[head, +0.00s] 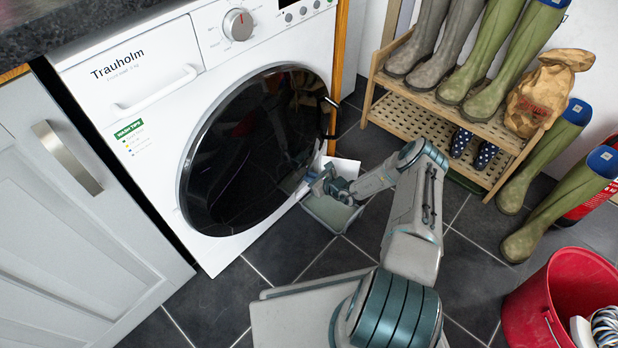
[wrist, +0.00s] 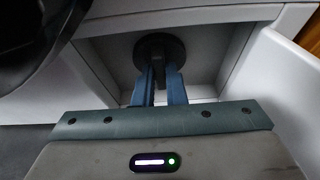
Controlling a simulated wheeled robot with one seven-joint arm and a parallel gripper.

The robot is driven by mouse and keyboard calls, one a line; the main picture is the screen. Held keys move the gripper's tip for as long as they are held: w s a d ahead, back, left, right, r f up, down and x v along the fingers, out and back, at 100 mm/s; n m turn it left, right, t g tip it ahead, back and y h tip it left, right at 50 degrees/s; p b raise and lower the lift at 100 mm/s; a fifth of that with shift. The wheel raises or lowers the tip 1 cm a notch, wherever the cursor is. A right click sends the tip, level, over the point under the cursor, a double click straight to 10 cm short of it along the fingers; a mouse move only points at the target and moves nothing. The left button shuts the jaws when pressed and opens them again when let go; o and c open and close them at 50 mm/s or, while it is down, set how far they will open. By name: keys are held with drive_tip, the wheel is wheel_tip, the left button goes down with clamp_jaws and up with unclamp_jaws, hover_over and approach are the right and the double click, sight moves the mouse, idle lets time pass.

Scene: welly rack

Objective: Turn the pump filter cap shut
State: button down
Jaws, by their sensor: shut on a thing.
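The pump filter cap (wrist: 173,47) is a dark round disc in a pale square recess low on the front of the white washing machine (head: 150,88). It shows in the wrist view only; my gripper and arm hide it in the head view. My gripper (wrist: 158,76) is shut on the cap, its two blue-grey fingers pinching the raised grip across the cap's middle. The grip looks nearly upright in the wrist view. The fingers cover the lower part of the cap, so I cannot tell how tightly it sits. In the head view my gripper (head: 322,188) is at the machine's lower right corner.
A white open flap (head: 347,168) stands beside the recess. The washer's round dark door (head: 250,150) is close above my gripper. A wooden rack (head: 420,117) with boots stands at the back right. A red bucket (head: 535,305) is at the front right. Dark floor tiles (head: 215,300) are clear at the front left.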

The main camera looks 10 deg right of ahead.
drive_tip(key=c, duration=1.5)
unclamp_jaws()
drive_tip(key=p+v, duration=0.6)
drive_tip(key=v, duration=0.7)
drive_tip(key=shift+s+d, duration=0.25)
